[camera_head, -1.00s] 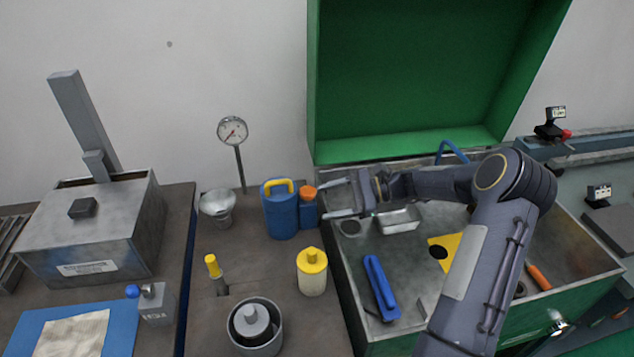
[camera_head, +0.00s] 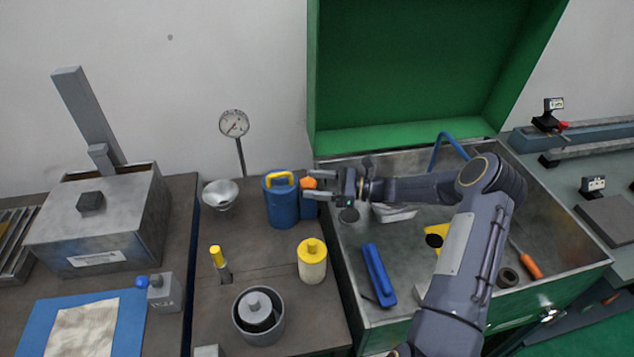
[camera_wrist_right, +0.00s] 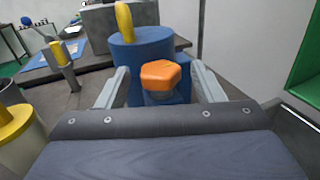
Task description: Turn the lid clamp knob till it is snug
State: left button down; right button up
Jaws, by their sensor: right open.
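An orange faceted knob (camera_head: 309,183) sits on top of the small blue side part (camera_head: 308,208) of a blue canister (camera_head: 281,206) with a yellow handle (camera_head: 280,178). I take this knob to be the lid clamp knob; no label shows. My right gripper (camera_head: 306,184) is open and level, with one finger on each side of the knob. In the right wrist view the knob (camera_wrist_right: 160,75) stands between the two fingers, with gaps that look clear of it. Whether the knob is tight cannot be told. My left gripper is not in view.
A green chest (camera_head: 400,329) with its lid raised stands right of the canister, under my right arm. A yellow-topped jar (camera_head: 312,265), a metal funnel (camera_head: 220,194) and a dial gauge (camera_head: 234,124) stand near the canister. A grey box (camera_head: 98,232) is further left.

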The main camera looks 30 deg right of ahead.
jog(key=c, duration=1)
jog(key=shift+o, duration=0.2)
jog(key=shift+t, duration=0.3)
jog(key=shift+s+a+f+m+t+h, duration=0.1)
jog(key=shift+s+m+t+h, duration=0.1)
jog(key=shift+m+t+h, duration=0.7)
jog(key=shift+s+a+m+t+h+b, duration=0.1)
jog(key=shift+a+m+t+h+b, duration=0.05)
jog(key=shift+m+t+h+b, duration=0.5)
jog(key=shift+s+a+m+t+h+b, duration=0.1)
jog(key=shift+m+t+h+b, duration=0.25)
jog(key=shift+m+t+h, duration=0.35)
jog(key=shift+s+a+m+t+h+b, duration=0.1)
jog(key=shift+m+t+h+b, duration=0.3)
jog(key=shift+h, duration=0.45)
jog(key=shift+m+h, duration=0.35)
jog(key=shift+h, duration=0.15)
jog(key=shift+t, duration=0.25)
